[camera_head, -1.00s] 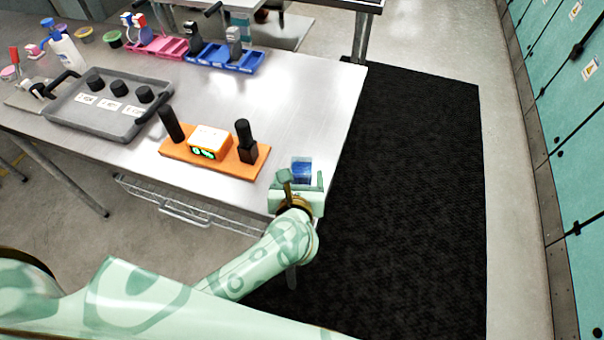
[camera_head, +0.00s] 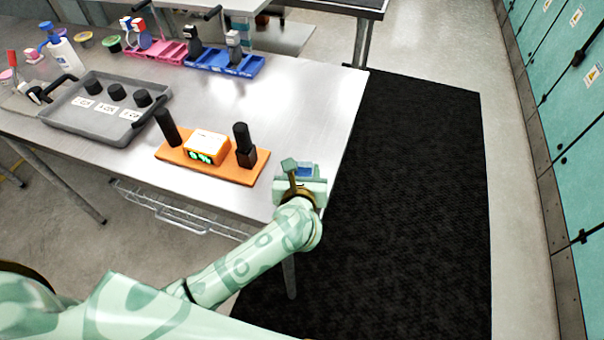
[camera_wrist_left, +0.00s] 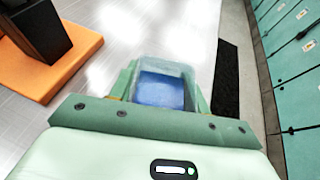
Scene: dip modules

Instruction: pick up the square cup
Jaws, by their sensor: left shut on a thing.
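The square cup (camera_wrist_left: 161,88) is clear-walled with blue content, and sits between the two fingers in the left wrist view. In the head view only a small blue part of the cup (camera_head: 305,170) shows, the rest hidden behind my gripper. My left gripper (camera_head: 303,177) is shut on the cup at the near right corner of the metal table (camera_head: 310,110). I cannot tell whether the cup still touches the table top. My right gripper is in neither view.
A grey tray (camera_head: 75,117) with black knobs lies farther left. Pink and blue racks (camera_head: 245,68) stand at the back. A black mat (camera_head: 410,200) covers the floor to the right.

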